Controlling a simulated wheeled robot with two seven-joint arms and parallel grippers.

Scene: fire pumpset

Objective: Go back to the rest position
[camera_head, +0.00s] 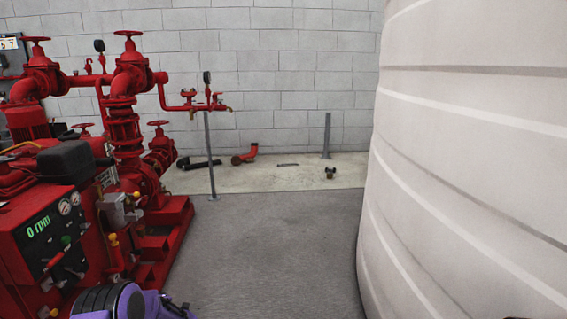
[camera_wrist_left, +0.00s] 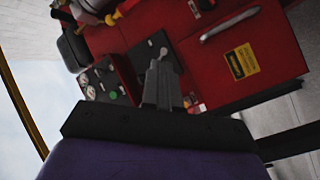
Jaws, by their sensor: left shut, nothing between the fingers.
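My left gripper (camera_wrist_left: 160,75) shows in the left wrist view with its two grey fingers together and nothing between them. It points at the red pump control box (camera_wrist_left: 190,45), and I cannot tell how large the gap is. In the head view, purple and black parts of my left arm show at the bottom left, in front of the red pumpset (camera_head: 125,140); the fingers are not visible there. The control panel (camera_head: 52,240) reads "0 rpm". It also shows in the left wrist view (camera_wrist_left: 108,85). My right gripper is in neither view.
A large white ribbed tank (camera_head: 470,150) fills the right side. Clear grey floor (camera_head: 285,250) lies between tank and pumpset. A thin post (camera_head: 209,155) stands beside the pipework. Loose pipe pieces, including a red elbow (camera_head: 245,155), lie near the block wall (camera_head: 285,70).

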